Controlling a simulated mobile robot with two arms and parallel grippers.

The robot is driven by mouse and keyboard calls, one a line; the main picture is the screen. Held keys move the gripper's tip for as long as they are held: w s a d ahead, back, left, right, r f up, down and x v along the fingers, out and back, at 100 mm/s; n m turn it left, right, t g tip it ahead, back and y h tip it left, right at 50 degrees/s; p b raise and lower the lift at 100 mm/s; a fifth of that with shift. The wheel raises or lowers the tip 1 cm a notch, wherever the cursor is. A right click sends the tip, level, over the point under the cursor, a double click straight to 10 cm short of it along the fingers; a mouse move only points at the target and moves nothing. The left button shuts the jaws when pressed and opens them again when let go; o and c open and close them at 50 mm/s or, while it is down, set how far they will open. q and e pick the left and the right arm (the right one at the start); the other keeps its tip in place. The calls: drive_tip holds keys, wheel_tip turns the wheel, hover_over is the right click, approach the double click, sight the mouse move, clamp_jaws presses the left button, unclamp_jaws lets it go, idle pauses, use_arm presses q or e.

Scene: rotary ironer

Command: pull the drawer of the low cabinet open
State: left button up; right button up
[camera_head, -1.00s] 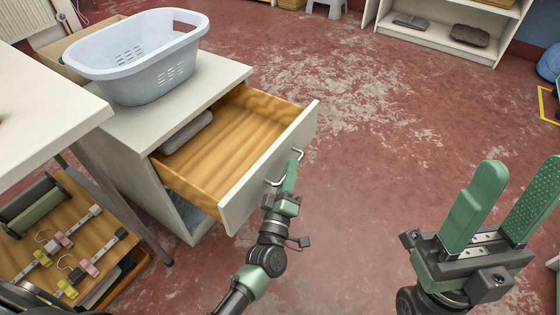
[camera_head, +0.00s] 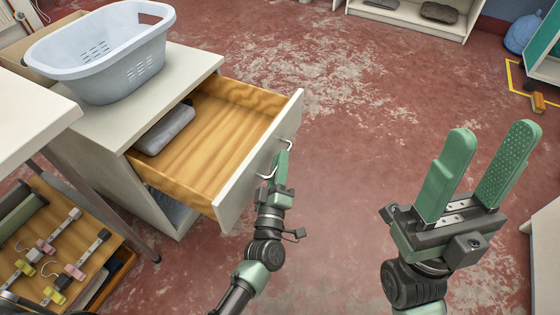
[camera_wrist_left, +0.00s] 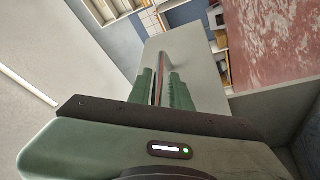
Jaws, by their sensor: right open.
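The low cabinet (camera_head: 120,115) is white and stands at the left in the head view. Its wooden drawer (camera_head: 215,125) is pulled well out, with a white front (camera_head: 262,165). A dark grey rolled item (camera_head: 165,130) lies inside at the back left. The drawer's metal bar handle (camera_head: 289,143) is on the front. My left gripper (camera_head: 281,162) is at this handle, its green fingers closed around the bar; the left wrist view shows the bar (camera_wrist_left: 165,68) between the fingers. My right gripper (camera_head: 485,160) is open and empty over the floor at the right.
A pale blue laundry basket (camera_head: 105,55) stands on the cabinet top. The worn red floor (camera_head: 370,80) in front of the drawer is clear. A white shelf (camera_head: 410,20) stands far back.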

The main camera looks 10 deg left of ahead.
use_arm(q)
drive_tip(key=p+v, duration=0.1)
drive_tip(key=v, duration=0.7)
drive_tip(key=shift+p, duration=0.4)
